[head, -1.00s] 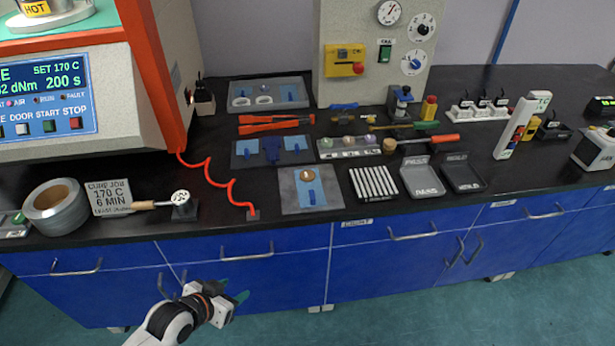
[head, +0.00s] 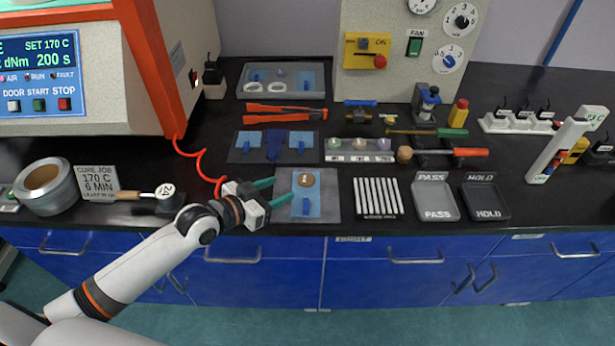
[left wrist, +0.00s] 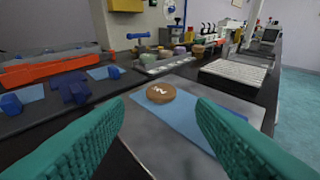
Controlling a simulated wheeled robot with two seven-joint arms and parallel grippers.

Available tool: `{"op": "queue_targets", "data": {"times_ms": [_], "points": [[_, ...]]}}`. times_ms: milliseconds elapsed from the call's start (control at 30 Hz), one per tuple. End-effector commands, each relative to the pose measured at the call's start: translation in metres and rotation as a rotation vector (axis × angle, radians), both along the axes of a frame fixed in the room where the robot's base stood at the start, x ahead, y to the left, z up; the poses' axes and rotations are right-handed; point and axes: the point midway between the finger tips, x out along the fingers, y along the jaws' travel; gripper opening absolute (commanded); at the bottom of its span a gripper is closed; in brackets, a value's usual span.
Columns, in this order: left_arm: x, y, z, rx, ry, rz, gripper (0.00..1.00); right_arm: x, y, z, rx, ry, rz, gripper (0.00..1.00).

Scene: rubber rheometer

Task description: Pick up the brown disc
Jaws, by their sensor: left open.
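The brown disc (head: 305,180) lies on a light blue sheet (head: 313,207) on a grey plate (head: 331,212) near the bench's front edge. It also shows in the left wrist view (left wrist: 161,93), with a white mark on top, ahead of and between the fingers. My left gripper (head: 269,191) is open and empty, its green fingertips over the plate's left side, just left of the disc. In the left wrist view its two fingers (left wrist: 160,135) are spread wide, not touching the disc. My right gripper is not in view.
A blue tab (head: 306,207) stands on the sheet. A white ribbed rack (head: 378,198) is to the right, then PASS (head: 437,214) and HOLD trays (head: 487,213). A red coiled cord (head: 203,163) and a hammer-like tool (head: 160,195) lie left. Behind is another plate (head: 240,150) with blue pieces.

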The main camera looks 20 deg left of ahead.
Motion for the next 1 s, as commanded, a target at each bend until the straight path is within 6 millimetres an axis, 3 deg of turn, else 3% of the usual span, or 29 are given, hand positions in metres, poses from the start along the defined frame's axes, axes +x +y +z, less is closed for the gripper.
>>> {"op": "queue_targets", "data": {"times_ms": [133,267,600,867,1000], "points": [[0.016,-0.009,-0.005,-0.001,0.000,0.000,0.51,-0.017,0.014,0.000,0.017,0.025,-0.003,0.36],[0.022,-0.012,-0.008,0.000,0.001,0.000,0.51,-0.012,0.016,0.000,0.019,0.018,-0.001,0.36],[0.058,-0.034,-0.022,-0.001,0.000,0.000,0.51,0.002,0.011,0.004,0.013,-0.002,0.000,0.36],[0.061,-0.036,-0.025,0.001,0.003,0.000,0.51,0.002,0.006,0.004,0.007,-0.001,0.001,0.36],[0.061,-0.036,-0.025,0.002,0.004,0.000,0.33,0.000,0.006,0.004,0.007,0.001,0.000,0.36]]}}
